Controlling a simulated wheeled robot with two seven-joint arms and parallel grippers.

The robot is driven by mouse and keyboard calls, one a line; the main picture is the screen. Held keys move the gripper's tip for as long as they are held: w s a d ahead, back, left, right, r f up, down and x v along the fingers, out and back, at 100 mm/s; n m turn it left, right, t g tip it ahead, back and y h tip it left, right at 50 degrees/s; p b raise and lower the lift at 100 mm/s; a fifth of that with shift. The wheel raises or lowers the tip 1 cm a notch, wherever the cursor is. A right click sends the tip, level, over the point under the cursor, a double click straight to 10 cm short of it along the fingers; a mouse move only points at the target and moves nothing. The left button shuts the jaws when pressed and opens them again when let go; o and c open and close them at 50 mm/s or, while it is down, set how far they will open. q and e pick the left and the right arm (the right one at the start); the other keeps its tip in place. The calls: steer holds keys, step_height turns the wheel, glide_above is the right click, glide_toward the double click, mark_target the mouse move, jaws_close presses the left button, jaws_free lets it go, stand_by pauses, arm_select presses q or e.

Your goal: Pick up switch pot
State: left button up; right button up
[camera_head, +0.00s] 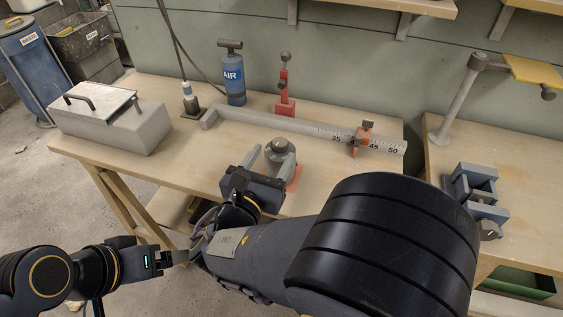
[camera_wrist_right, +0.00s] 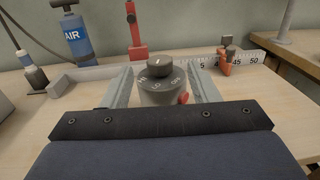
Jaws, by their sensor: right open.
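The switch pot (camera_head: 281,153) is a grey round pot with a dark knob and a marked dial on top. It stands upright on the workbench, and also shows in the right wrist view (camera_wrist_right: 162,92), with a red button on its side. My right gripper (camera_head: 272,163) is open, its two fingers on either side of the pot; I cannot tell whether they touch it. In the right wrist view the gripper (camera_wrist_right: 161,78) frames the pot between its fingers. My left gripper (camera_head: 176,257) is low at the left, in front of the bench; its jaw state is unclear.
A long ruled bar (camera_head: 300,127) with an orange slider (camera_head: 362,138) lies behind the pot. A blue AIR pump (camera_head: 233,80), a red stand (camera_head: 285,95) and a grey lidded box (camera_head: 112,122) stand on the workbench (camera_head: 190,150). A grey vise (camera_head: 475,195) is at the right.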

mark_target(277, 147)
steer(key=x, duration=0.5)
steer(key=shift+w+f+b, duration=0.1)
steer(key=shift+w+b, duration=0.2)
steer(key=shift+b, duration=0.1)
jaws_close()
